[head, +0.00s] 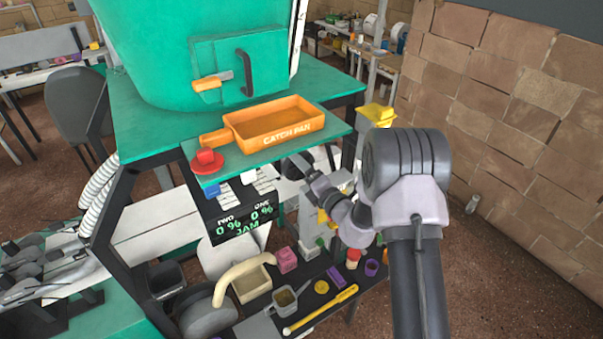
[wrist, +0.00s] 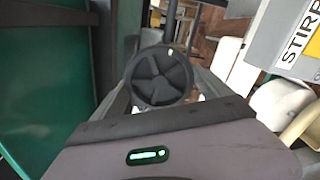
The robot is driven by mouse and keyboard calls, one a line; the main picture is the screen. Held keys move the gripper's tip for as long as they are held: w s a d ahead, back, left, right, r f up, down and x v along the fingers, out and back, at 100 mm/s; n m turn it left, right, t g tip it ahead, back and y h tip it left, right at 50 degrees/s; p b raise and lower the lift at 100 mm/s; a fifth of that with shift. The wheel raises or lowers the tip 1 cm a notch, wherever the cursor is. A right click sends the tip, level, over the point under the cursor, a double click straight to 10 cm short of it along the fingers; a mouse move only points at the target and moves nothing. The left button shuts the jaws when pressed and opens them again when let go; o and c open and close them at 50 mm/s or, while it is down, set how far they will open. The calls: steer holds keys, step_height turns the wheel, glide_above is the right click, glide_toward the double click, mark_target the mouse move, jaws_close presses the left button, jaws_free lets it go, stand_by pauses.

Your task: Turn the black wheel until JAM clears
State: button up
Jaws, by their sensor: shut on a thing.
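The black wheel (wrist: 160,76) fills the middle of the wrist view, round with several spokes. In the head view the wheel (head: 294,166) is a small dark disc under the right end of the green shelf, partly hidden by my gripper. My gripper (head: 312,173) is at the wheel, its fingers on either side of the rim, shut on it. The exact contact points are hard to see.
An orange catch pan (head: 275,124) and a red button (head: 207,160) are on the green shelf above. A dark lower shelf holds a beige box (head: 252,283), a pink block (head: 287,260) and a yellow-handled tool (head: 320,309). A block wall stands at right.

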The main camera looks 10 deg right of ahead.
steer(key=shift+r+n+b, duration=0.1)
steer(key=shift+n+b, duration=3.15)
steer(key=shift+n, duration=1.15)
steer(key=o, duration=1.2)
steer(key=b+v, duration=0.1)
steer(key=v, duration=0.3)
